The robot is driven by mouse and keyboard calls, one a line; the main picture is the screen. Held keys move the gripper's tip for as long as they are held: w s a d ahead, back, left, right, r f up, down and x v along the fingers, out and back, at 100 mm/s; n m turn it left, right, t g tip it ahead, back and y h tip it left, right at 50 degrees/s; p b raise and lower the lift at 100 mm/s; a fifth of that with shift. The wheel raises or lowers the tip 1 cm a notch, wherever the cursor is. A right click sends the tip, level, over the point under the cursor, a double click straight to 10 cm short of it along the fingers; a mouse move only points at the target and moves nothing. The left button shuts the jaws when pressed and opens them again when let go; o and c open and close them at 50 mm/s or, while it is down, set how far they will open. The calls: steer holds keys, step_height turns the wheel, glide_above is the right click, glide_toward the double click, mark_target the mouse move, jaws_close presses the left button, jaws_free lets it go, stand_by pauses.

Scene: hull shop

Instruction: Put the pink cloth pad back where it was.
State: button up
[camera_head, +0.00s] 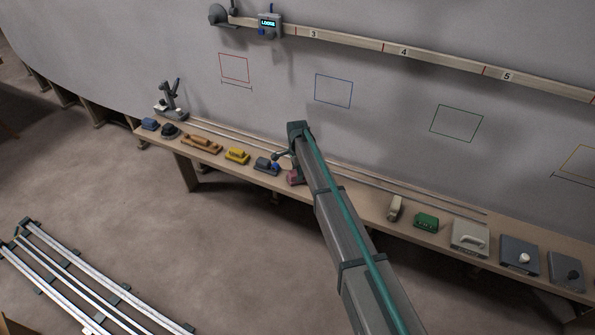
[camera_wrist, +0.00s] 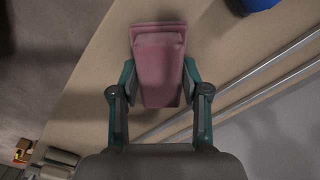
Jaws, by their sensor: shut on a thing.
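The pink cloth pad (camera_wrist: 159,70) is between the two fingers of my gripper (camera_wrist: 159,82) in the wrist view, with the wooden bench (camera_wrist: 90,97) behind it. My gripper is shut on the pad. In the head view a small part of the pink cloth pad (camera_head: 294,178) shows at the bench's front edge beside my arm, which hides much of my gripper. The pad is at or just over the bench top; I cannot tell whether it touches.
A grey block with a blue part (camera_head: 266,165) and a yellow block (camera_head: 237,155) stand left of the pad. A beige block (camera_head: 394,208) and a green block (camera_head: 426,222) stand to the right. Long metal rods (camera_head: 400,190) lie along the bench's back, near the grey wall.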

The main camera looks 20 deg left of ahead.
steer(key=shift+f, duration=0.15)
steer(key=shift+f, duration=0.2)
steer(key=o, duration=1.1)
steer(key=shift+r, duration=0.1)
step_height(320, 180, up, 12)
steer(key=b, duration=0.3)
steer(key=shift+r, duration=0.1)
